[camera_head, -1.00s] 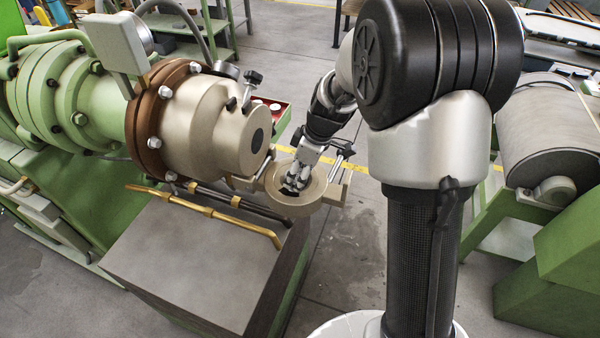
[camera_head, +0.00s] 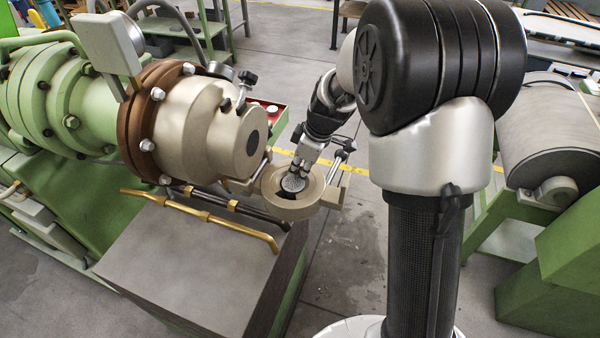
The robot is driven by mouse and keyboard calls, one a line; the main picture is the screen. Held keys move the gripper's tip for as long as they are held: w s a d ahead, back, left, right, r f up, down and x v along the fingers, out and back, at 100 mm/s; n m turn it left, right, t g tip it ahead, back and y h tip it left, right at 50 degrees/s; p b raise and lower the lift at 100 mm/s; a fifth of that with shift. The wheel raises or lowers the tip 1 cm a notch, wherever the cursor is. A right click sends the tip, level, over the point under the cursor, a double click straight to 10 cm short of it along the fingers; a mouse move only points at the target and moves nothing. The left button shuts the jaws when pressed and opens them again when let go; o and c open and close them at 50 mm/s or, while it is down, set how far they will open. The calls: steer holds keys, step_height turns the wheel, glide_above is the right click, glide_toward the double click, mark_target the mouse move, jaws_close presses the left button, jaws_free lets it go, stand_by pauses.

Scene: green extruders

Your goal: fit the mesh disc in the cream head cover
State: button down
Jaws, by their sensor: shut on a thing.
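The cream head cover (camera_head: 291,212) is a round, open ring hinged out beside the extruder's cream head, its hollow facing up. My gripper (camera_head: 298,168) reaches down over the cover from the upper right. It is shut on the mesh disc (camera_head: 293,184), a small round grey disc with a speckled face. The disc is at the cover's opening and looks tilted, its face turned toward the camera. A dark part of the hollow shows beside and below it. I cannot tell whether the disc touches the cover.
The extruder's cream head (camera_head: 212,128) with its brown flange (camera_head: 140,118) stands close on the left. A brass pipe (camera_head: 215,218) runs above the grey cabinet top (camera_head: 195,265). A red tray (camera_head: 277,112) with pale round pieces lies behind the cover.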

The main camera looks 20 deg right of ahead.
mark_target(297, 185)
steer(key=c, duration=2)
jaws_free()
steer(key=shift+g, duration=0.6)
steer(key=s, duration=0.1)
steer(key=s+a+f, duration=0.1)
steer(key=s+f, duration=0.1)
steer(key=shift+a+f, duration=0.25)
steer(key=shift+a, duration=0.05)
steer(key=shift+c, duration=0.2)
steer(key=o, duration=0.4)
steer(key=shift+w, duration=0.1)
steer(key=shift+o, duration=0.2)
steer(key=shift+w+f, duration=0.15)
steer(key=shift+p+v, duration=0.8)
steer(key=shift+v, duration=0.35)
steer(key=shift+w+a+r+p, duration=0.15)
steer(key=shift+r+p, duration=0.5)
steer(key=shift+r, duration=0.5)
steer(key=shift+w+a+r+p, duration=0.15)
steer(key=shift+r+p, duration=0.5)
steer(key=shift+r, duration=0.55)
steer(key=shift+p+v, duration=0.55)
steer(key=shift+v, duration=0.35)
steer(key=shift+w, duration=0.2)
